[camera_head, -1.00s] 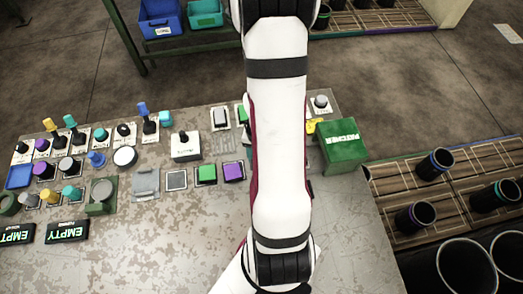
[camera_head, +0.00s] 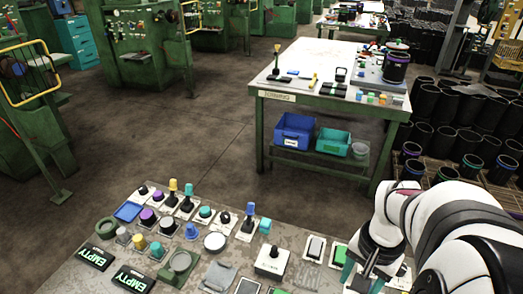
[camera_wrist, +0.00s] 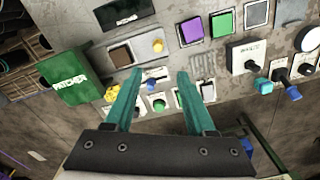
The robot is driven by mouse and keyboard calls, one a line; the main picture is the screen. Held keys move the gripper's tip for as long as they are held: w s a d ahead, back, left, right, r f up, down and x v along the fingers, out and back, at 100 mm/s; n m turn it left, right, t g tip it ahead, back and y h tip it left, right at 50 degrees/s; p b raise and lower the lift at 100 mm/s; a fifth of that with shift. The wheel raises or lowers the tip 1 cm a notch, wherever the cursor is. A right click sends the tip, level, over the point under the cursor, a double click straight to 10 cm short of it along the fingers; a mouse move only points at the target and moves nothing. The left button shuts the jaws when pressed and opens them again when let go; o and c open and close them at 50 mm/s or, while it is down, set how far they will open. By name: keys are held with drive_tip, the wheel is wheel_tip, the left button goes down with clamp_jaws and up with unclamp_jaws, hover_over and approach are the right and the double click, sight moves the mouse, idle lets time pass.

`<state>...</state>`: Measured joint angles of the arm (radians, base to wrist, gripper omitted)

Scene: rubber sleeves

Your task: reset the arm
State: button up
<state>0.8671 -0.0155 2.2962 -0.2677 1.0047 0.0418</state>
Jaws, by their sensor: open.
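My white arm (camera_head: 455,225) comes in from the right edge in the head view and bends down to the panel table (camera_head: 90,275). My gripper (camera_head: 362,281) is low over the right part of that table, with its teal fingers partly cut off by the frame. In the wrist view my gripper (camera_wrist: 159,78) has its two teal fingers spread apart with nothing held between them. Below the gap are a small white-labelled panel and a green button (camera_wrist: 158,105). I cannot tell whether the fingertips touch the panel.
A green PATCHER box (camera_wrist: 72,76) stands left of the fingers in the wrist view. Levers, knobs and buttons crowd the table, including a black joystick (camera_head: 273,251). A green workbench (camera_head: 330,97) stands beyond an open floor strip. Black sleeves (camera_head: 440,140) stand at right.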

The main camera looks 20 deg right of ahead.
drive_tip(key=s+a+r+n+y, duration=0.1)
drive_tip(key=a+n, duration=0.3)
drive_tip(key=a, duration=0.7)
drive_tip(key=s+a+r+n, duration=0.3)
drive_tip(key=a+n, duration=0.1)
drive_tip(key=a, duration=0.8)
drive_tip(key=shift+y, duration=0.4)
drive_tip(key=shift+w+r, duration=0.1)
